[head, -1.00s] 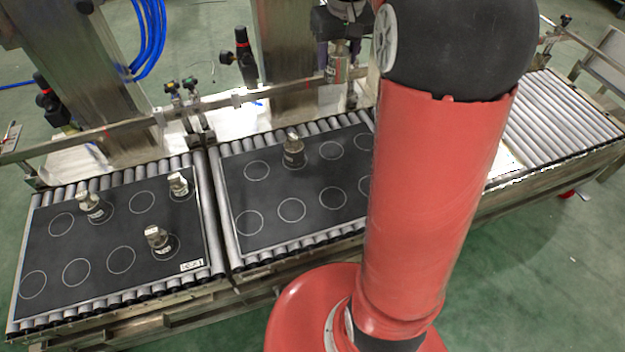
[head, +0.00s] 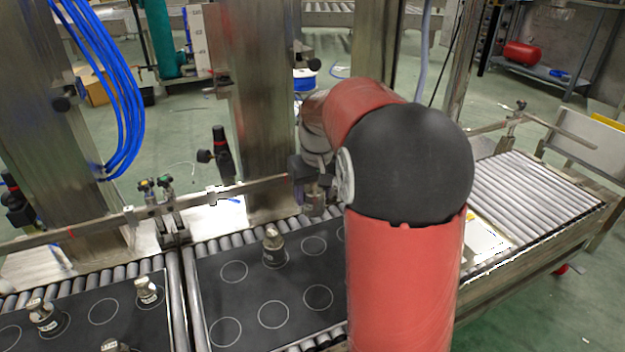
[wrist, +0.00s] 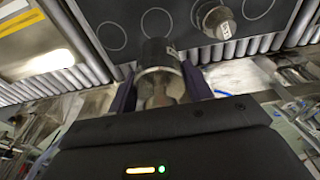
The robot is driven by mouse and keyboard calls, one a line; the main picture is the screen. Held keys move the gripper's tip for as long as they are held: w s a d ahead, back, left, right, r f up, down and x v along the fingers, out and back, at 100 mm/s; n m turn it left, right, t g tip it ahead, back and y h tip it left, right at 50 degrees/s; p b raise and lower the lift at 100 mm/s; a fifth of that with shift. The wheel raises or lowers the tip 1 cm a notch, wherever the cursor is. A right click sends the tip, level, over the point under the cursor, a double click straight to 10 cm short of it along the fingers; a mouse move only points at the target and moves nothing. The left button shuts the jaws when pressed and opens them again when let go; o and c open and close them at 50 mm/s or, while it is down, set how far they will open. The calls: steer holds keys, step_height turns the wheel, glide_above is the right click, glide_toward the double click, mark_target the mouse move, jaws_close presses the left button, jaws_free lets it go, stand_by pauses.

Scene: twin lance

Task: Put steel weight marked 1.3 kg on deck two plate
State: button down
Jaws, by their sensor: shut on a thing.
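My gripper (wrist: 159,75) is shut on a steel weight (wrist: 158,53) with a dark body and a partly visible label; its marking cannot be read. In the head view my gripper (head: 315,190) and the held weight (head: 314,204) are small, near the rail behind the right plate. The right dark plate (head: 245,295) has white circles and bears one steel weight (head: 273,252). In the wrist view that plate (wrist: 185,30) lies beyond the held weight, with a standing weight (wrist: 219,22) to the right. No deck number is legible on this plate.
A left dark plate (head: 75,318) bears several weights. A metal rail (head: 255,187) and black fittings (head: 222,152) run behind the plates. Bare rollers (head: 530,195) lie at the right. My red arm hides the right plate's right part. Several circles are empty.

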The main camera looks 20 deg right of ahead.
step_height(320, 180, down, 12)
steer(key=shift+r+b, duration=0.1)
steer(key=shift+b, duration=1)
steer(key=c, duration=0.6)
jaws_free()
steer(key=shift+f, duration=0.25)
steer(key=shift+c, duration=0.2)
steer(key=shift+r, duration=0.15)
steer(key=r, duration=0.4)
steer(key=s+r+p, duration=0.1)
steer(key=r, duration=0.2)
steer(key=s+r+p, duration=0.1)
steer(key=r, duration=0.3)
steer(key=shift+r, duration=0.3)
steer(key=s+a+r+t, duration=0.2)
steer(key=s+a, duration=0.3)
steer(key=s, duration=0.6)
steer(key=s+a+r+t, duration=0.1)
steer(key=s+a, duration=0.4)
steer(key=s, duration=0.6)
steer(key=shift+s+a+r+t, duration=0.25)
steer(key=shift+s+r+t, duration=0.15)
steer(key=shift+r, duration=0.15)
